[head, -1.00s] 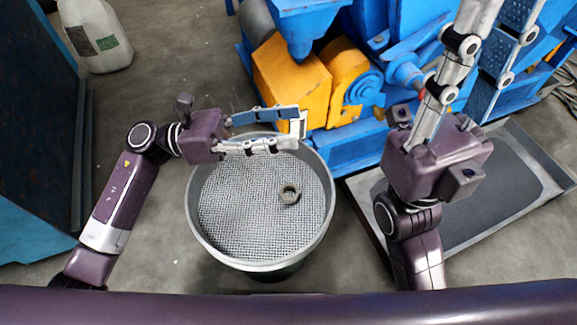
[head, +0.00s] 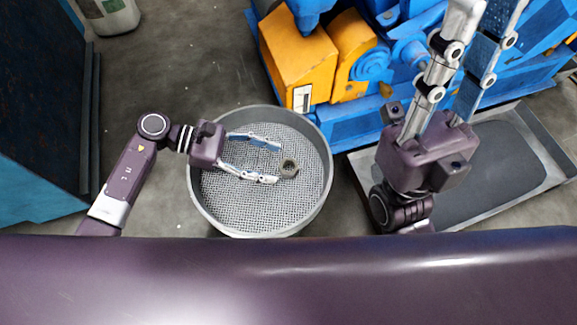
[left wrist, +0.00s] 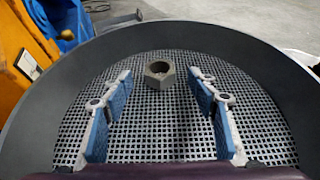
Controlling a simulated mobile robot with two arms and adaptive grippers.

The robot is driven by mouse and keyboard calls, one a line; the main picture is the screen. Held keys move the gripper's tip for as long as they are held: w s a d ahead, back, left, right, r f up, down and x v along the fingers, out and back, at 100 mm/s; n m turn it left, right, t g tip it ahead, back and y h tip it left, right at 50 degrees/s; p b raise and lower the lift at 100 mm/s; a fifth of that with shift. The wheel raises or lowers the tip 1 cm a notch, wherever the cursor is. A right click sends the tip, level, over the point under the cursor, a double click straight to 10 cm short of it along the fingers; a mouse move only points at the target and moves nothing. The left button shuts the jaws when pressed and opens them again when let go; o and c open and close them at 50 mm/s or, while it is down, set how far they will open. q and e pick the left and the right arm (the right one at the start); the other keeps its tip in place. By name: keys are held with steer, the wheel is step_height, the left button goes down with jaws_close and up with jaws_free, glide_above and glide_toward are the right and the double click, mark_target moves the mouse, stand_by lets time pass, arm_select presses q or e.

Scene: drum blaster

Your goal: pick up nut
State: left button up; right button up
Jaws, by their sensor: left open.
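The nut (head: 289,168) is a dull grey-brown ring lying on the mesh of a round grey drum (head: 322,190). It also shows in the left wrist view (left wrist: 159,74), beyond the fingertips and roughly centred between them. My left gripper (head: 279,163) is open over the mesh, its fingertips close to the nut. In the left wrist view the two blue-padded fingers (left wrist: 160,88) stand apart with nothing between them. My right gripper (head: 480,20) points up and away at the right, with its two fingers apart and its tips cut off by the frame's top edge.
The drum's raised rim encircles the mesh. A blue and orange machine (head: 297,60) stands behind it. A shallow grey tray (head: 540,125) lies at the right.

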mark_target(284, 165)
arm_select(q)
steer(key=x, duration=0.4)
steer(key=shift+d+f+b, duration=0.1)
steer(key=shift+d+b, duration=0.1)
steer(key=shift+b, duration=0.15)
steer(key=shift+c, duration=0.6)
steer(key=c, duration=1.3)
